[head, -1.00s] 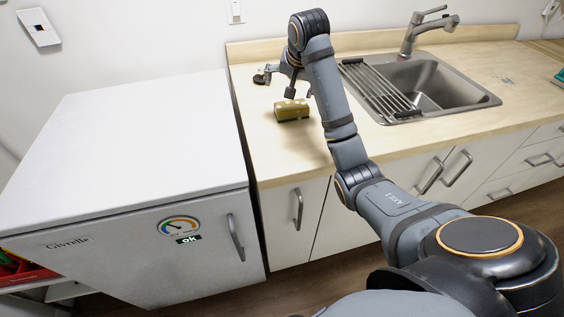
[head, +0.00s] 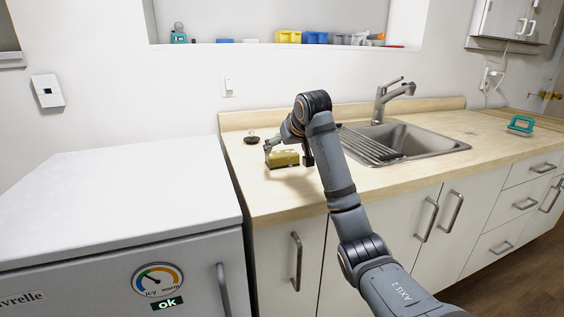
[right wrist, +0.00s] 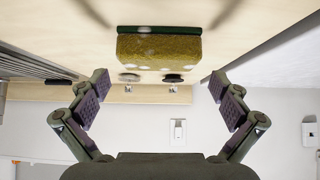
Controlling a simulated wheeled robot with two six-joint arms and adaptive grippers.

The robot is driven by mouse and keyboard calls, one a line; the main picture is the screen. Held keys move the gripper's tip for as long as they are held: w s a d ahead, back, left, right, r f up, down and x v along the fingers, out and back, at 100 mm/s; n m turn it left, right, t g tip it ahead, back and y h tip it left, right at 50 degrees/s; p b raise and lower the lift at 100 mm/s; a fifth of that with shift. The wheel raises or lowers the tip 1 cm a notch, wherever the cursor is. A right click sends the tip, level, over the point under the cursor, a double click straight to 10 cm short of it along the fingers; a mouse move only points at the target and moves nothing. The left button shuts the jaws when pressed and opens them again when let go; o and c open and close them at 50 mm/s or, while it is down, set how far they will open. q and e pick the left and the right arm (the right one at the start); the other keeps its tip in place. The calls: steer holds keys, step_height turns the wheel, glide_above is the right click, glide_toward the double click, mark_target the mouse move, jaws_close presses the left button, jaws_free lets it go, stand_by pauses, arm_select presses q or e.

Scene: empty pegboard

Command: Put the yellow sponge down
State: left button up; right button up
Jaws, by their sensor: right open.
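The yellow sponge (head: 284,159) with a dark green scouring side lies on the wooden counter, left of the sink, in the head view. It also shows in the right wrist view (right wrist: 159,50), just beyond the fingertips. My right gripper (head: 289,152) is low over the counter at the sponge, with a finger towards each side of it. In the right wrist view my right gripper (right wrist: 161,86) is open, its fingers spread wide with nothing between the pads. My left gripper is not in view.
A sink (head: 425,140) with a drying rack (head: 368,146) is right of my arm. A small dark round item (head: 251,140) lies behind the sponge. A white-topped fridge (head: 110,195) stands left. A teal-handled item (head: 521,125) is at the far right. The front-left counter is clear.

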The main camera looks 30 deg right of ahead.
mark_target(283, 153)
steer(key=x, duration=0.5)
steer(key=shift+w+d, duration=0.1)
steer(key=shift+w, duration=0.05)
steer(key=c, duration=0.6)
steer(key=shift+o, duration=0.2)
steer(key=shift+r, duration=0.15)
